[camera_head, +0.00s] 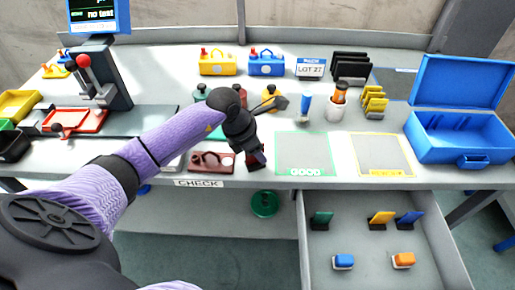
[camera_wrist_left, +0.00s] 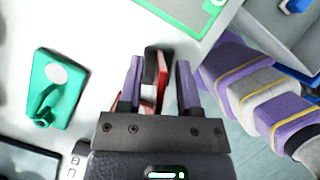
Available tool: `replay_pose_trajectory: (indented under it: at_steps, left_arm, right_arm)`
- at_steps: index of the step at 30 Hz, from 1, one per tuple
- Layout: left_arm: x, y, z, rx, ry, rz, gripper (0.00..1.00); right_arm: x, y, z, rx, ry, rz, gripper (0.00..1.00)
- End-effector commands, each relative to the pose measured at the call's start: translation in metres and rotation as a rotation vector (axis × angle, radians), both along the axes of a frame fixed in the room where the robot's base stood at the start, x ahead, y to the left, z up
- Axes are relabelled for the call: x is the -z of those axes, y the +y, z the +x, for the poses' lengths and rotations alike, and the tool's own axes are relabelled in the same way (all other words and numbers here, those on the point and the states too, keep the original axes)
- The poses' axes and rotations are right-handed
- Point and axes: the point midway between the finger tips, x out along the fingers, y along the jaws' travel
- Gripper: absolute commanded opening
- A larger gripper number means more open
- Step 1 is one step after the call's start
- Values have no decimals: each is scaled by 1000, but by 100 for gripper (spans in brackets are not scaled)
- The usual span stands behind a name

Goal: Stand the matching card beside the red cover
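A dark red cover (camera_head: 205,163) with a knob lies on the bench by the CHECK label, left of my left gripper. My left gripper (camera_head: 255,158) points down near the front edge of the bench. In the left wrist view its purple fingers (camera_wrist_left: 157,85) sit on either side of a red card (camera_wrist_left: 162,88) with a black base (camera_wrist_left: 150,70), which they appear to hold. Whether the card touches the bench is unclear. A green card (camera_head: 321,220), a yellow card (camera_head: 381,217) and a blue card (camera_head: 409,217) stand in the open drawer (camera_head: 365,262). My right gripper is out of view.
A green cover (camera_wrist_left: 58,85) lies near my left gripper. The GOOD mat (camera_head: 305,153) and the yellow-edged mat (camera_head: 381,154) are bare. An open blue case (camera_head: 458,150) stands at the right. A blue block (camera_head: 343,261) and an orange block (camera_head: 402,260) lie in the drawer.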

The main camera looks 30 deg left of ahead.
Motion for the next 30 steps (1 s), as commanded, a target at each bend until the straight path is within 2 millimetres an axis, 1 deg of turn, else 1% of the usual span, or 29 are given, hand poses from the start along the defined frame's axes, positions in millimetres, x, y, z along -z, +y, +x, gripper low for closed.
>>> replay_pose_trajectory:
  at_steps: [5, 8, 11, 15, 18, 21, 24, 30]
  left_arm:
    - [0, 0, 0, 0, 0, 0, 44]
    - [-9, 1, -1, 0, -2, 1, 44]
    - [-33, 7, -8, 1, -3, 5, 44]
    - [-72, 17, -21, 0, -5, 6, 44]
    - [-93, 22, -29, 0, -3, 4, 44]
    - [-107, 25, -34, -1, -2, 2, 44]
    - [-114, 27, -37, 0, -1, 1, 44]
    - [-114, 27, -37, 0, 0, 0, 44]
  right_arm:
    - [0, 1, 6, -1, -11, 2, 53]
    - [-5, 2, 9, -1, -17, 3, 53]
    - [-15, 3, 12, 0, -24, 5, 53]
    - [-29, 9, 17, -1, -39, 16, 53]
    - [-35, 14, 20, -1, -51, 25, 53]
    - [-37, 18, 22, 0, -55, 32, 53]
    - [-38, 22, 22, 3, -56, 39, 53]
    - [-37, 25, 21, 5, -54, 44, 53]
